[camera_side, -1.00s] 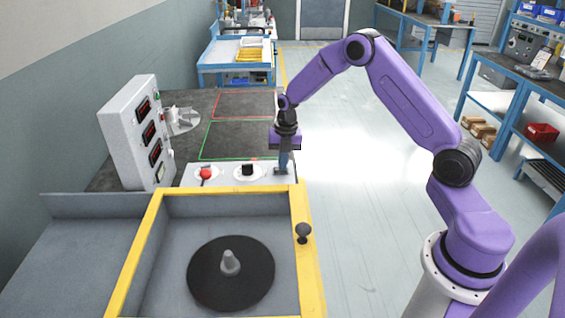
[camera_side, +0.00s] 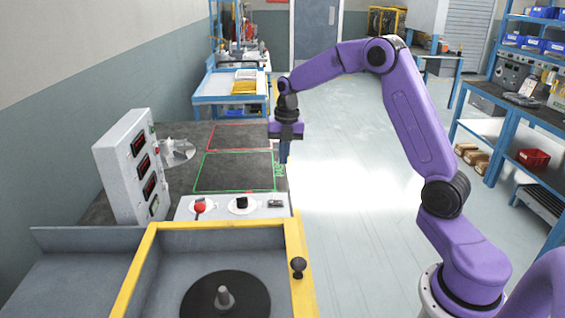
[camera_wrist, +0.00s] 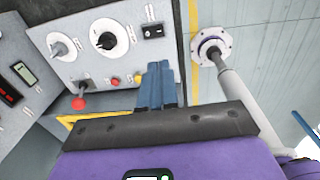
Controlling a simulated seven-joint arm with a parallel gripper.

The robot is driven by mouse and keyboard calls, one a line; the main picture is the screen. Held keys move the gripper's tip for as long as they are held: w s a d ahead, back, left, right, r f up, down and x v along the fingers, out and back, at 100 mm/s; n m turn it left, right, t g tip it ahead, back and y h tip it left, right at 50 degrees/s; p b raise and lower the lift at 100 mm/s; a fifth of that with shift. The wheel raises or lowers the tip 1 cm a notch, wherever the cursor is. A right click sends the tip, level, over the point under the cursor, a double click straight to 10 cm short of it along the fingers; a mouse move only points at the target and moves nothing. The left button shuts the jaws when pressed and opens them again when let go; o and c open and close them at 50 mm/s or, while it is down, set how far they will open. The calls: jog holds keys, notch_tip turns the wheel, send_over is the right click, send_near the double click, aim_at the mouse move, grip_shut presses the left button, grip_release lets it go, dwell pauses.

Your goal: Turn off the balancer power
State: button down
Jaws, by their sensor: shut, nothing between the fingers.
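The grey control panel (camera_side: 222,211) sits behind the yellow-framed enclosure. In the wrist view the closed fingertips (camera_wrist: 159,64) appear below the switch.
A display box (camera_side: 128,167) with red readouts stands left of the panel. The yellow-framed enclosure (camera_side: 142,262) has a dark disc (camera_side: 245,297) inside and a black knob (camera_side: 297,267) on its right rail. Open floor lies to the right.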

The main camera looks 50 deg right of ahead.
aim_at(271, 201)
dwell(0.3)
jog(key=shift+w+a+r, duration=0.15)
jog(key=shift+w+a, duration=0.3)
jog(key=shift+w, duration=0.2)
jog(key=f, duration=0.9)
jog(key=w+a+f, duration=0.1)
jog(key=f, duration=0.4)
jog(key=shift+w+a, duration=0.1)
